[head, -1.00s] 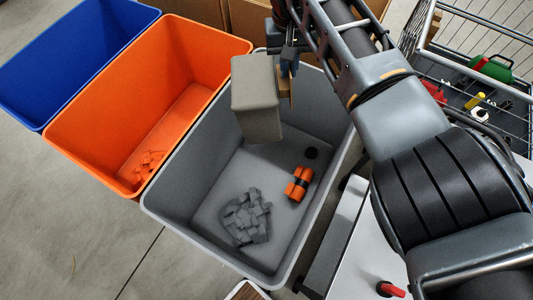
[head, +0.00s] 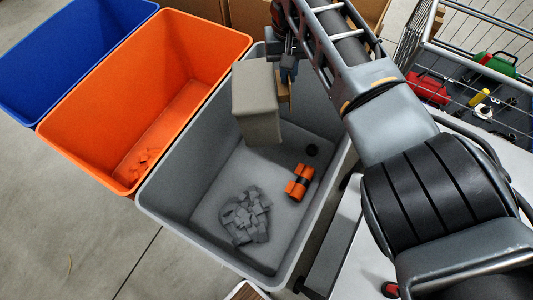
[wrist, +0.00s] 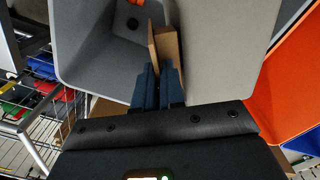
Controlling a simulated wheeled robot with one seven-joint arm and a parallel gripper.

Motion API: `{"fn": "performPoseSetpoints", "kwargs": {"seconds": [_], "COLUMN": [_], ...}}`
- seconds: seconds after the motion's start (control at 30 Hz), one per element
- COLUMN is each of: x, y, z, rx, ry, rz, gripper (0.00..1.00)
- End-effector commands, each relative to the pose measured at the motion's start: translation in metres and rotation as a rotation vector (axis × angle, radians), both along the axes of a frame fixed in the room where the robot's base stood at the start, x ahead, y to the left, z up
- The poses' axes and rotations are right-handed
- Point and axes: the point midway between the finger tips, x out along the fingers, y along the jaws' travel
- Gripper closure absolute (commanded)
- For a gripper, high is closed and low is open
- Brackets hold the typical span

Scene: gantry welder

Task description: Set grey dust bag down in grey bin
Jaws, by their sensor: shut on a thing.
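The grey dust bag (head: 256,101) is a boxy grey block with a brown cardboard flange (wrist: 166,48) on its side. My gripper (head: 287,72) is shut on that flange, and its blue fingers show in the wrist view (wrist: 159,75). The bag hangs over the far part of the grey bin (head: 168,220), around rim height; its exact height above the floor of the bin is hard to tell. In the bin lie grey scraps (head: 245,214), an orange and black roll-shaped item (head: 299,182) and a small black disc (head: 312,150).
An orange bin (head: 84,163) with orange scraps and a blue bin (head: 28,106) stand to the left. A wire cart (head: 470,70) with tools is at the right. Cardboard boxes (head: 250,18) stand behind. The grey bin's floor is bare around its middle.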

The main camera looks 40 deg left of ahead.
Motion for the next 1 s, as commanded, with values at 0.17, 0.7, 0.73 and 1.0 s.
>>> {"fn": "performPoseSetpoints", "kwargs": {"seconds": [0.17, 0.7, 0.73, 1.0], "x": [0.0, 0.001, 0.001, 0.001], "y": [0.001, 0.0, 0.0, 0.001], "z": [-0.008, -0.031, -0.032, -0.044], "rx": [0.001, 0.001, 0.001, 0.002], "ry": [0.0, -0.001, -0.001, -0.001], "rz": [0.0, 0.0, 0.0, 0.0], "gripper": [1.0, 1.0, 1.0, 1.0]}}
